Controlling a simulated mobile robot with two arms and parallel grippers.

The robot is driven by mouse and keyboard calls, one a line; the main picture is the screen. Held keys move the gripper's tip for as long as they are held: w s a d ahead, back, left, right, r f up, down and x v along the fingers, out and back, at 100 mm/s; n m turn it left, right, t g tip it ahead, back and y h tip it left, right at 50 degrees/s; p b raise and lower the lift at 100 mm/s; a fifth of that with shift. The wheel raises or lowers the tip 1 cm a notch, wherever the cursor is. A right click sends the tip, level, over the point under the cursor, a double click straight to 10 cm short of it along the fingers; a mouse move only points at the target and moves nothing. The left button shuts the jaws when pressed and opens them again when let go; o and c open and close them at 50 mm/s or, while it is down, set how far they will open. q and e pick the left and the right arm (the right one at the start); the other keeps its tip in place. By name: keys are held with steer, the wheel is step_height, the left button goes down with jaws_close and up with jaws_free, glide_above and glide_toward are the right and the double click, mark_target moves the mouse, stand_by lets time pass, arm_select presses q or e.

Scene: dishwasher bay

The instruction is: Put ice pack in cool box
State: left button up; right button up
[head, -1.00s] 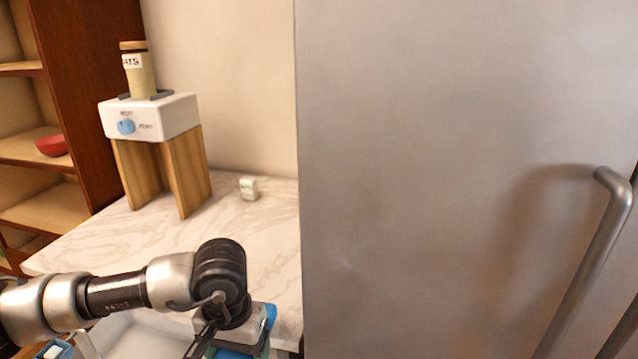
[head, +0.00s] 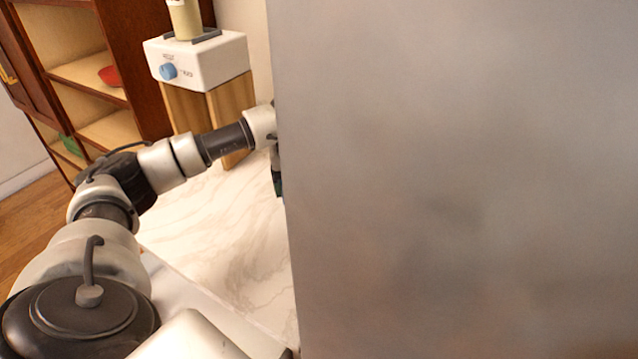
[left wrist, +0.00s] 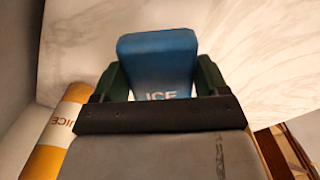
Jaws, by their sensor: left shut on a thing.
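The blue ice pack (left wrist: 158,55), with white "ICE" lettering, is in the left wrist view. It sits between the two dark green fingers of my left gripper (left wrist: 160,76), which is shut on it. In the head view the left arm reaches over the counter, and the large grey panel hides most of the gripper; the ice pack cannot be made out there. A pale surface (head: 190,290) below the counter edge may be part of the cool box, but I cannot tell. My right gripper is not in view.
The marble counter (head: 225,235) is mostly bare. The large grey panel (head: 450,180) fills the right side. A white appliance (head: 205,62) on wooden legs stands behind the arm. An orange and white juice container (left wrist: 60,130) shows at left in the wrist view. Shelves (head: 90,70) stand at far left.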

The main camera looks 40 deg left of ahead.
arm_select(q)
steer(key=f, duration=0.3)
steer(key=f+p, duration=0.1)
steer(key=shift+s+f, duration=0.2)
steer(key=shift+s, duration=0.1)
steer(key=shift+a+f, duration=0.1)
steer(key=shift+f, duration=0.55)
step_height(320, 180, down, 4)
steer(key=shift+w+r+p, duration=0.1)
steer(key=shift+r+p, duration=0.1)
steer(key=shift+p, duration=0.35)
steer(key=shift+f, duration=0.15)
steer(key=o, duration=1.1)
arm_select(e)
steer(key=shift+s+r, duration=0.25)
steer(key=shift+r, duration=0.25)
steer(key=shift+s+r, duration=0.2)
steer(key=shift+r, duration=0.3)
